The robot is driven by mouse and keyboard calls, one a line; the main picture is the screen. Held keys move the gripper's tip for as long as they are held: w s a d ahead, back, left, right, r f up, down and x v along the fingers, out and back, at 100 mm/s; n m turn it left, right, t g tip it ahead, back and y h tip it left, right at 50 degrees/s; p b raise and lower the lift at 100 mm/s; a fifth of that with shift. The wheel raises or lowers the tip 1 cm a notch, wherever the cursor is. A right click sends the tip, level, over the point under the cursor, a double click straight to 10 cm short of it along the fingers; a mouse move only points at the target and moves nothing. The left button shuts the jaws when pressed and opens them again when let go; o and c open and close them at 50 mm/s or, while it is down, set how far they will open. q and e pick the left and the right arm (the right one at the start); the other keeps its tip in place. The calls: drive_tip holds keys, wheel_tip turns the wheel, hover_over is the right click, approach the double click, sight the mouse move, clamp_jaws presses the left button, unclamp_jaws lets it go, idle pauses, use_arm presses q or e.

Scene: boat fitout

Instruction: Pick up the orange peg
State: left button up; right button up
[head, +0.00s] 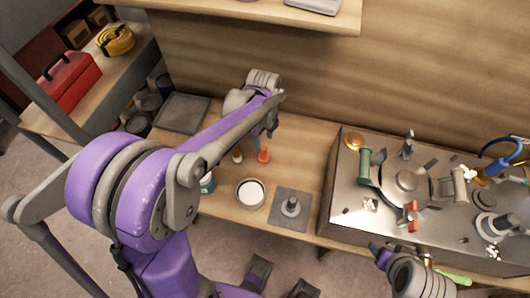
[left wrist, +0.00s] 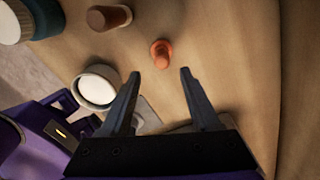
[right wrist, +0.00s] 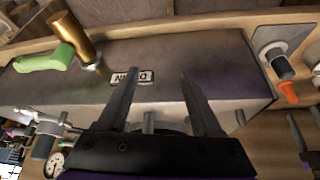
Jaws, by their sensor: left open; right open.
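My left gripper (left wrist: 160,74) is open and empty, above the bench and close to the peg. In the head view, my left arm partly hides the gripper. My right gripper (right wrist: 159,78) is open and empty, facing the side of a metal box (right wrist: 200,62) with a name plate.
A white-filled round container (head: 250,193) and a grey plate with a post (head: 291,222) are near the peg. A brown peg (left wrist: 109,18) lies close by in the left wrist view. The metal unit (head: 345,190) with several fittings stands at right.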

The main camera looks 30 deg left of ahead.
sight(263, 147)
use_arm(q)
drive_tip(key=f, duration=0.6)
drive_tip(key=shift+w+a+f, duration=0.15)
drive_tip(key=shift+w+f, duration=0.05)
drive_tip(key=shift+f, duration=0.1)
clamp_jaws()
